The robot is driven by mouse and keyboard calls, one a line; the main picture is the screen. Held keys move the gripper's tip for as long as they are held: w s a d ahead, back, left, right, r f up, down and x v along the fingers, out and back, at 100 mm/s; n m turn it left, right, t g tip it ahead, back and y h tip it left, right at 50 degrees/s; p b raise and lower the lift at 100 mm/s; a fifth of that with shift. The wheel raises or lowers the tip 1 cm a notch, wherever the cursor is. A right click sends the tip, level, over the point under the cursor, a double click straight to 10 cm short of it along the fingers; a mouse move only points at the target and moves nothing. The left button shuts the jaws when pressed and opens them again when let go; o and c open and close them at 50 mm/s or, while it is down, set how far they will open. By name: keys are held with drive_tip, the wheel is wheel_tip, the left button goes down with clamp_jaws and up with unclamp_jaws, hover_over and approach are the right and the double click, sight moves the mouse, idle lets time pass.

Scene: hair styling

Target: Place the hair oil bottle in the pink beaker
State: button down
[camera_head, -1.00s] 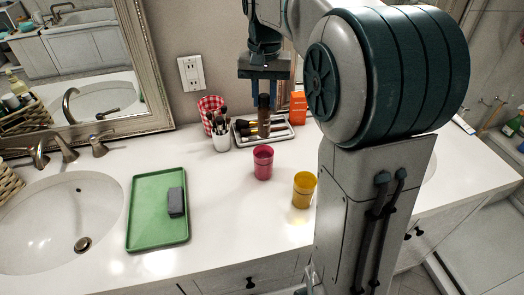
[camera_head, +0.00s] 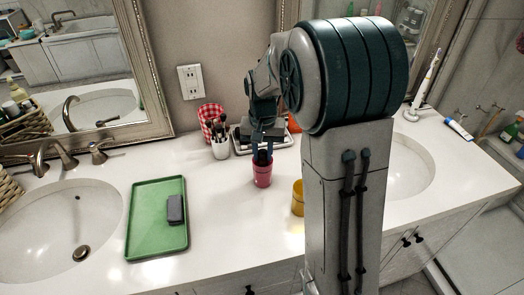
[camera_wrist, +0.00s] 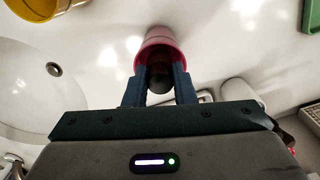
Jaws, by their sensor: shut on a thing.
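The pink beaker (camera_head: 262,176) stands upright on the white counter, left of the yellow cup. It also shows at the top of the wrist view (camera_wrist: 158,40). My gripper (camera_head: 262,153) is directly above the beaker, pointing down, with its fingertips at the rim. It is shut on the dark brown hair oil bottle (camera_wrist: 160,76). Only the dark top of the bottle shows between the fingers; its lower part is hidden inside the beaker. I cannot tell whether the bottle touches the beaker's bottom.
A yellow cup (camera_head: 298,198) stands close on the right, partly behind my arm. A green tray (camera_head: 150,217) with a grey block lies left. Behind are a white cup of brushes (camera_head: 220,148), a red checkered cup (camera_head: 210,112) and a metal tray (camera_head: 242,148). The front middle counter is clear.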

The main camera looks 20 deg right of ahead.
drive_tip(key=c, duration=1.2)
unclamp_jaws()
drive_tip(key=shift+o, duration=0.2)
wheel_tip(320, 180, up, 12)
drive_tip(key=f, duration=0.1)
drive_tip(key=s+f+n+t, duration=0.1)
drive_tip(key=s+f, duration=0.1)
drive_tip(key=s, duration=0.8)
drive_tip(key=s+f+n+t, duration=0.2)
drive_tip(key=s, duration=0.9)
drive_tip(key=shift+f+n, duration=0.2)
drive_tip(key=shift+n, duration=0.1)
drive_tip(key=shift+s+a, duration=0.1)
drive_tip(key=shift+a, duration=0.05)
